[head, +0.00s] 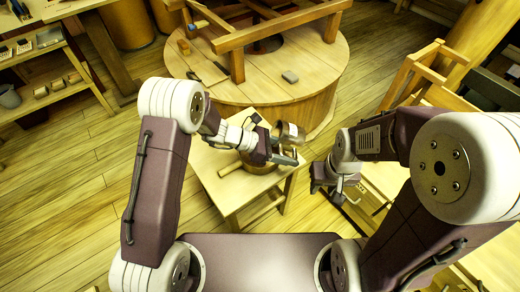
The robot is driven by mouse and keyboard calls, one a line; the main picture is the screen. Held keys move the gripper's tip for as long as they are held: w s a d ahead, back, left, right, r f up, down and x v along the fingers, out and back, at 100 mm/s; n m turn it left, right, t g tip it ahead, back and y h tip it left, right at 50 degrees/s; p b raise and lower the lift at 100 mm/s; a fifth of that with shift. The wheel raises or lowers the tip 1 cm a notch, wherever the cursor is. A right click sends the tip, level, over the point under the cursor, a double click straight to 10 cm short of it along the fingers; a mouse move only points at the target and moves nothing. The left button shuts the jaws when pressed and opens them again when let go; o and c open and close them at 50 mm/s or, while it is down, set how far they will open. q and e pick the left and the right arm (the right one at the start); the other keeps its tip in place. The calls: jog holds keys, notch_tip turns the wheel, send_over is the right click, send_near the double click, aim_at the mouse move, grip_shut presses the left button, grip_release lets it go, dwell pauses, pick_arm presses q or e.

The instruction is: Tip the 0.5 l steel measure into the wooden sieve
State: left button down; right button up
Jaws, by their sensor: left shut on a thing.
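My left gripper (284,151) is shut on the steel measure (291,131), a small shiny metal cup, and holds it above the far right part of a small wooden table (219,182). The wooden sieve (262,168) appears to be the round wooden piece on that table. My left gripper and wrist cover much of it, and its inside is hidden. I cannot tell whether the measure is tilted or what is in it. My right gripper (328,190) hangs to the right of the small table, away from the sieve and the measure. Its fingers look apart and empty.
A shelf (40,100) is at the left, wooden framework (420,75) at the right. Floor at left is clear.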

pick_arm(q)
jog(key=shift+f+b, duration=0.1)
jog(key=shift+b, duration=0.3)
jog(key=shift+a+f+h+b, duration=0.2)
jog(key=shift+h+b, duration=0.7)
jog(key=shift+b, duration=0.75)
jog(key=shift+a+r+h+b, duration=0.2)
jog(key=shift+a+h+b, duration=0.15)
jog(key=shift+a+h, duration=0.1)
jog(key=shift+a+r+h+b, duration=0.2)
jog(key=shift+a+h+b, duration=0.15)
jog(key=shift+a, duration=0.1)
jog(key=shift+a+f+h+b, duration=0.4)
jog(key=shift+h+b, duration=0.5)
jog(key=shift+b, duration=0.5)
dwell(0.4)
jog(key=shift+a+r+h, duration=0.25)
jog(key=shift+r+h, duration=0.65)
jog(key=shift+r, duration=0.2)
dwell(0.8)
jog(key=shift+a+r+h+b, duration=0.1)
jog(key=shift+a+h+b, duration=0.05)
jog(key=shift+h+b, duration=0.2)
dwell(0.6)
